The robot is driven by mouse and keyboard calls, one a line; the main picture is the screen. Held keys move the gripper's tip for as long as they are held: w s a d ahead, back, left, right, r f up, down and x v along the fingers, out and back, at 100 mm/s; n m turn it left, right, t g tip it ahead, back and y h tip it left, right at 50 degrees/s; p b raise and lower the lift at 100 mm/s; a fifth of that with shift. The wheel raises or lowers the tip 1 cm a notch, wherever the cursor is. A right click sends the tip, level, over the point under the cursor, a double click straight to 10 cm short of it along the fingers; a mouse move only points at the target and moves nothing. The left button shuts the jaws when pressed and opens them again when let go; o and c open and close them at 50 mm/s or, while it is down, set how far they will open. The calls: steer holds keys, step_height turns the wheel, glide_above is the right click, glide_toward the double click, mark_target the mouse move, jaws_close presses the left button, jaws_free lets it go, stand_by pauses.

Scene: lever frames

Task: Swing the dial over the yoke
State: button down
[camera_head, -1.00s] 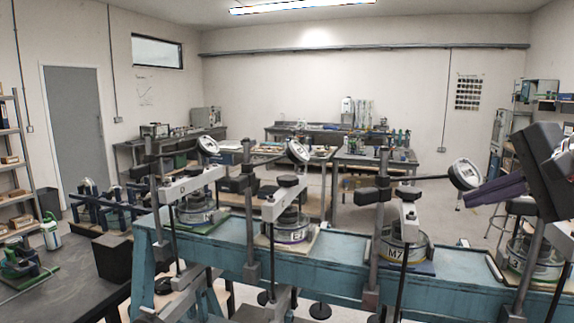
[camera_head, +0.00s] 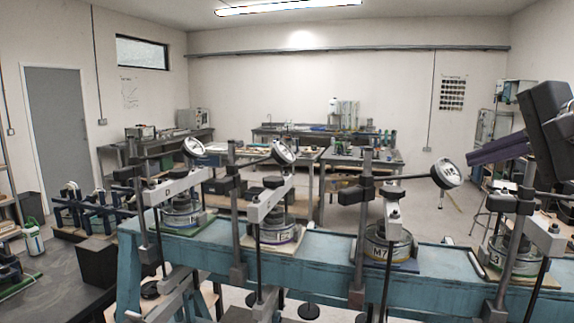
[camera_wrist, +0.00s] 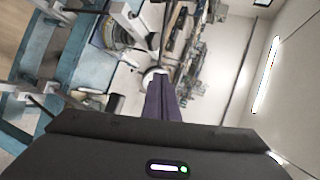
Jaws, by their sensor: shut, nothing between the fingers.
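A round white-faced dial (camera_head: 446,173) sits on the end of a dark arm that reaches right from the post (camera_head: 366,215) of the M7 station. The dial hangs out to the right of the pale yoke (camera_head: 392,214) standing on the M7 ring (camera_head: 389,246), not above it. My gripper (camera_head: 469,160) is shut and empty, its purple fingers pointing left with the tips close to the dial's right edge in the picture. Whether they touch it, I cannot tell. In the wrist view the shut fingers (camera_wrist: 158,78) point up, with the dial partly hidden at their tips.
Two similar stations with dials (camera_head: 193,147) (camera_head: 283,152) stand to the left along the blue bench (camera_head: 325,249). Another station with a post (camera_head: 518,235) stands at the right, below my gripper. Workbenches line the back. Open air lies above the bench.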

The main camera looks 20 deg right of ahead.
mark_target(425, 175)
steer(key=x, duration=1.2)
steer(key=shift+w+f, duration=0.1)
steer(key=shift+w, duration=0.05)
steer(key=shift+a, duration=0.15)
